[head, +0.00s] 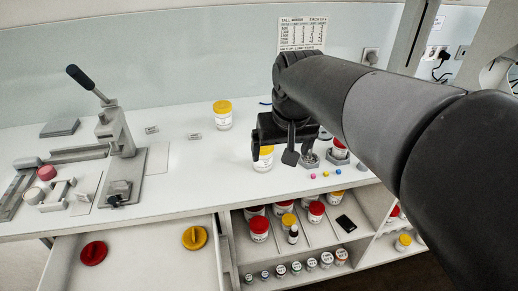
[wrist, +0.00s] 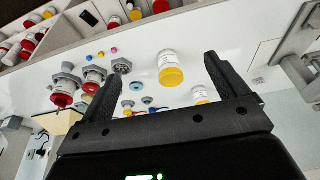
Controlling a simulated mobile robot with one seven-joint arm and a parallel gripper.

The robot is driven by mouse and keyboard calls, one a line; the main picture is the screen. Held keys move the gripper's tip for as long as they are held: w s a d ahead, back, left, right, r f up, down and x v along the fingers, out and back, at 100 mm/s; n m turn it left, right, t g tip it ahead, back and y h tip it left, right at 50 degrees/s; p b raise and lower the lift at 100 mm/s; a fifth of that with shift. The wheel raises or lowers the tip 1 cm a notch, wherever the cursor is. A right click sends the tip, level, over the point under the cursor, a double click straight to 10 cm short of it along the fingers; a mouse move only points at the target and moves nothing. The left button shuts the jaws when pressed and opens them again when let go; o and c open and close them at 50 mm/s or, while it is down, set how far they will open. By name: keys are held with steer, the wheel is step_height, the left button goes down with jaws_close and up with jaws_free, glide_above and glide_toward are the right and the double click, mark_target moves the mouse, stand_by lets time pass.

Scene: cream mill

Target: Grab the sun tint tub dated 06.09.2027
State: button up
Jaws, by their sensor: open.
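My gripper (head: 274,152) hangs over the white worktop, its jaws open and empty. A white tub with a yellow lid (head: 263,160) stands on the worktop just below the jaws, partly hidden by them. In the wrist view this tub (wrist: 170,66) appears between the two open fingers (wrist: 158,74), nearer the right one; no contact shows. A second yellow-lidded tub (head: 222,114) stands farther back and to the left; its lid also shows in the wrist view (wrist: 200,94). The tubs have printed labels, but the dates are too small to read.
Red-lidded tubs in grey holders (wrist: 63,91) and small coloured pieces stand right of the jaws in the head view. A lever press (head: 118,135) stands at left. Shelves below (head: 290,240) hold several red- and yellow-lidded tubs. An open drawer (head: 140,262) holds two lids. The worktop between press and tubs is mostly clear.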

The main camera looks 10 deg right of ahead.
steer(key=w+f+g, duration=0.2)
steer(key=w, duration=0.8)
steer(key=g, duration=0.1)
glide_above(262, 150)
steer(key=w+d, duration=0.1)
steer(key=w, duration=0.1)
step_height(262, 150, down, 5)
steer(key=shift+r, duration=0.1)
step_height(262, 150, down, 6)
steer(key=shift+w+r, duration=0.1)
steer(key=shift+w, duration=0.05)
steer(key=f, duration=0.2)
steer(key=w+f, duration=0.1)
steer(key=f, duration=0.2)
steer(key=shift+f, duration=0.1)
steer(key=c, duration=1.2)
